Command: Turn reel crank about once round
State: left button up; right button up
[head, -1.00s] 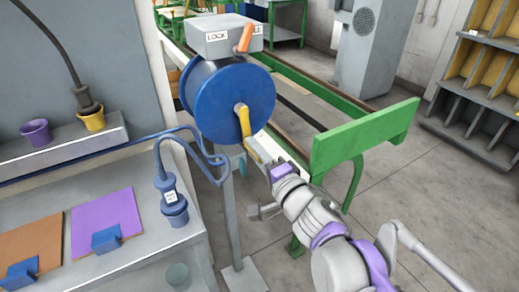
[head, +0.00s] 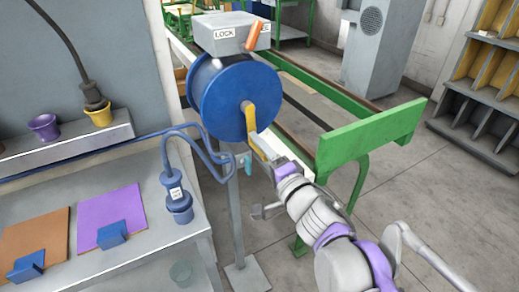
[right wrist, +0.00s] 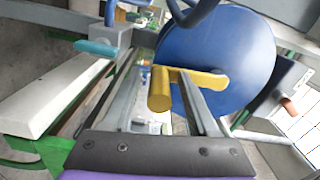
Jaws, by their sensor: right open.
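The blue reel (head: 222,97) stands on a grey post under a grey box (head: 228,35). Its yellow crank (head: 249,118) points down from the hub, with the handle sticking out toward my right gripper (head: 266,150). In the right wrist view the yellow handle (right wrist: 159,90) lies between the two grey fingers of the right gripper (right wrist: 160,78), which are open with gaps showing beside it. The fingertips are partly hidden in the head view. My left gripper is not in view.
An orange lever (head: 254,35) sits on the box, near a "LOCK" label. A green-framed bench (head: 365,140) stands right of the reel.

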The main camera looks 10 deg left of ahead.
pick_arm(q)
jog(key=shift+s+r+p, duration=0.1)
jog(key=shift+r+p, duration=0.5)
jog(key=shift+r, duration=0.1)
pick_arm(e)
jog(key=v, duration=1)
jog(key=shift+s+d, duration=0.2)
jog(key=shift+s, duration=0.15)
jog(key=shift+d, duration=0.1)
jog(key=s+d+f+n+g+h, duration=0.2)
jog(key=s+d+f+h, duration=0.1)
jog(key=d+f+h, duration=1.2)
jog(key=s+d+f+n+g+y, duration=0.2)
jog(key=s+f+n+g+y, duration=0.4)
jog(key=s+f, duration=0.85)
pick_arm(q)
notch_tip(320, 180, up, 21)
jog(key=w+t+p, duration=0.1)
jog(key=p, duration=1.7)
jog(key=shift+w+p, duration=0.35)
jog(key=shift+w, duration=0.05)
pick_arm(e)
notch_tip(320, 180, up, 23)
jog(key=n+g+h, duration=0.1)
jog(key=shift+w+d+h, duration=0.2)
jog(key=shift+w+h, duration=0.1)
jog(key=shift+w, duration=0.05)
